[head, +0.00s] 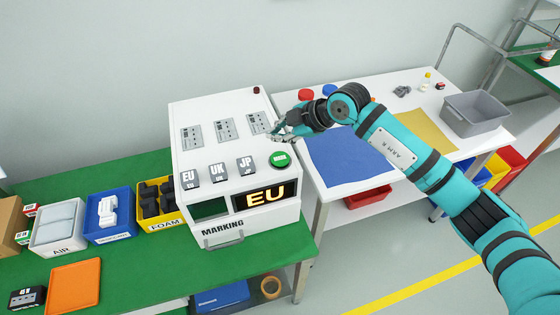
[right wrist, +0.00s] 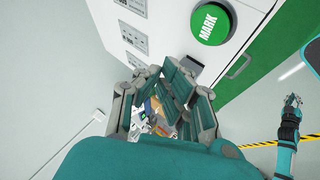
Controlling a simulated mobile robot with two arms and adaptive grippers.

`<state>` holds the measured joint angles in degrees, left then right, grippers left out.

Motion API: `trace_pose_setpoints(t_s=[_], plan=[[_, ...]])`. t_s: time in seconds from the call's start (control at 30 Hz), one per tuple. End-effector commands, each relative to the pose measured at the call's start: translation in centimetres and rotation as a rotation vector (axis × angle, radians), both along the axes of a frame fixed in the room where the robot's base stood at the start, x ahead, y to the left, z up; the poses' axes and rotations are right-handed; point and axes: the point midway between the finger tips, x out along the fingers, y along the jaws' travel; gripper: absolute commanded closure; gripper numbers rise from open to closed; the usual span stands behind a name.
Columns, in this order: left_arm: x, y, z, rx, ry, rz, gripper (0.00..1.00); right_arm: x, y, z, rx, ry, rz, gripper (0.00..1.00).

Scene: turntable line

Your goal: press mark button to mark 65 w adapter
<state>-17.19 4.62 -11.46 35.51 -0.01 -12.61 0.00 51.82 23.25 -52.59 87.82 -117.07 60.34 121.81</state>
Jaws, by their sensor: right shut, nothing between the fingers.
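The green round MARK button (head: 280,159) sits on the front right of the white marking machine's sloped top; it shows large in the right wrist view (right wrist: 211,23). My right gripper (head: 276,135) is shut and empty, just behind and above the button in the head view, apart from it. The machine's display (head: 266,195) reads EU in lit orange. The dark opening (head: 210,209) beside it shows no clear adapter inside. A small black box with a white label (head: 27,297) lies at far left; its print is too small to read surely. A teal arm with a gripper (right wrist: 292,101), apparently my left, shows small.
EU, UK and JP keys (head: 218,172) stand left of the button. Bins for air cushions (head: 58,228), white parts (head: 110,217) and foam (head: 160,206) line the green bench, with an orange tray (head: 74,286). A blue mat (head: 346,158) lies on the white table right.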

Motion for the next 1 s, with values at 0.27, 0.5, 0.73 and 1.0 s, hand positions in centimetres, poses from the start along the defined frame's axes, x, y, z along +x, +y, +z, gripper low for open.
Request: trace_pose_setpoints(t_s=[0.27, 0.5, 0.73, 1.0], plan=[[0.0, 0.0, -3.5, 0.0, 0.0, 0.0, 1.0, 0.0, 0.0, -4.6, 0.0, 0.002, -0.001, 1.0], [0.0, 0.0, -4.2, 0.0, 0.0, 0.0, 1.0, 0.0, 0.0, -6.1, 0.0, 0.001, -0.001, 1.0], [0.0, 0.0, -4.1, 0.0, 0.0, 0.0, 1.0, 0.0, 0.0, -6.1, 0.0, 0.0, 0.0, 1.0], [0.0, -0.1, -4.2, -0.001, -0.001, 0.001, 1.0, 0.0, 0.0, -6.1, 0.0, 0.0, 0.0, 1.0]])
